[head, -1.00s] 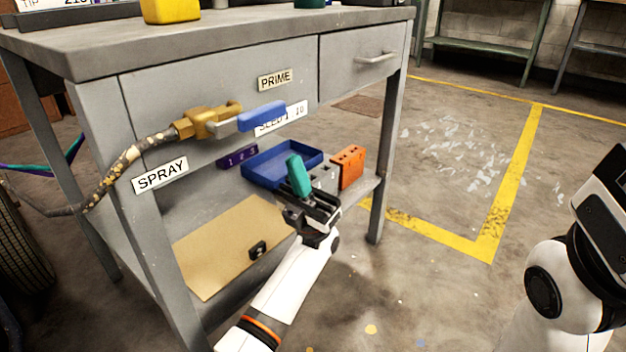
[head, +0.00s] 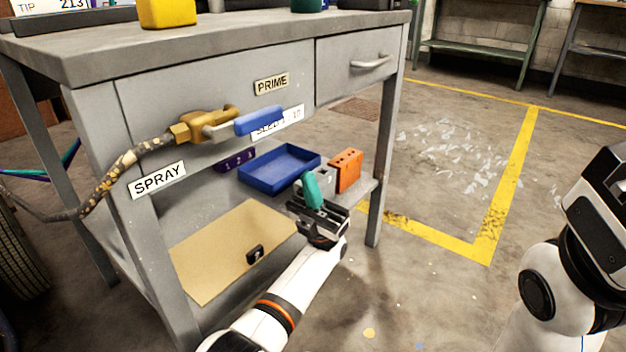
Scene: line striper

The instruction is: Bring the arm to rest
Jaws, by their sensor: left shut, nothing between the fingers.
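My left arm (head: 285,305) reaches up from the bottom of the head view. My left gripper (head: 311,190) is shut and empty, in front of the workbench's lower shelf at its right end. The teal part at its tip moves with it. It is apart from the brass valve (head: 200,125) with the blue lever (head: 258,121), which is above and to the left. My right arm (head: 560,285) shows at the right edge, and its gripper is out of view.
The grey workbench (head: 215,75) has a blue tray (head: 280,182), an orange block (head: 346,170) and a tan panel (head: 225,250) below its front. A hose (head: 120,170) runs left from the valve. Open floor (head: 420,290) lies to the right.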

